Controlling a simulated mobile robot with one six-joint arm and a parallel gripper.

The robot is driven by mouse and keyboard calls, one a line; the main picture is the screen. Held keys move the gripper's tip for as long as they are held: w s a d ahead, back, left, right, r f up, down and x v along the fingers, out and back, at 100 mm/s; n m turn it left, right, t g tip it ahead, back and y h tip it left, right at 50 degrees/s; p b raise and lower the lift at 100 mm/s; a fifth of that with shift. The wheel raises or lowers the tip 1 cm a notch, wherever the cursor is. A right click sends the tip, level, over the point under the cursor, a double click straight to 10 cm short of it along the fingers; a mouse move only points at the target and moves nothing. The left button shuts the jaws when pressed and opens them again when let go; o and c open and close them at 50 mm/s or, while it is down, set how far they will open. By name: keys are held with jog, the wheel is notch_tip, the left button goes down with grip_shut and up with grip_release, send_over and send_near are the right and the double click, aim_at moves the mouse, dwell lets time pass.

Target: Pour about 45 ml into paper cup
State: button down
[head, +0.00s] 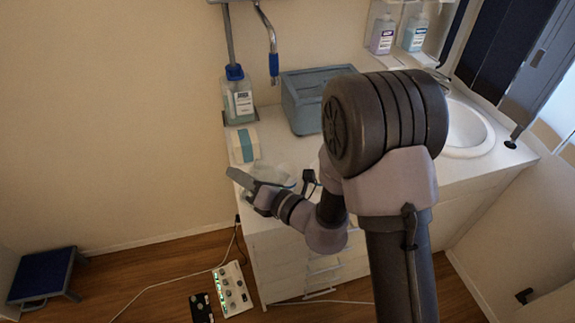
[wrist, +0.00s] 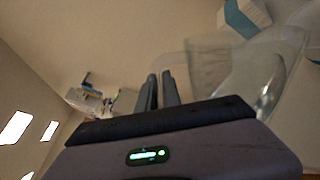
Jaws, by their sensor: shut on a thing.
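A clear, see-through vessel (head: 280,172) shows faintly at my gripper (head: 247,184), over the front left corner of the white counter. In the wrist view the clear vessel (wrist: 272,68) fills the upper right, tilted in the picture, just right of my gripper's fingers (wrist: 159,88). The fingers are close together, shut on the vessel; the exact place of the grip is hard to see. I cannot tell the liquid level in it. A pale, blurred shape (wrist: 207,70) shows beside or through the clear wall. I cannot make out the paper cup for certain.
On the white counter (head: 460,175) stand a blue-grey bin (head: 306,98) and a white-and-teal box (head: 243,144). A blue-capped bottle (head: 238,98) is by the wall. A sink (head: 466,130) is at right. A control box (head: 232,289) and cables lie on the floor.

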jog(key=shift+w+d+r+m+p, duration=0.1)
jog(key=shift+w+r+m+p, duration=0.1)
jog(key=shift+m+p, duration=0.15)
jog(key=shift+w+d+r+m+p, duration=0.15)
jog(key=shift+w+r+m+p, duration=0.15)
jog(key=shift+p, duration=0.25)
jog(key=shift+w+d+r+m+p, duration=0.25)
jog(key=shift+r+m+p, duration=0.3)
jog(key=shift+p, duration=0.35)
jog(key=shift+w+d+r+m+p, duration=0.25)
jog(key=shift+w+r+m+p, duration=0.1)
jog(key=shift+p, duration=0.2)
dwell(0.3)
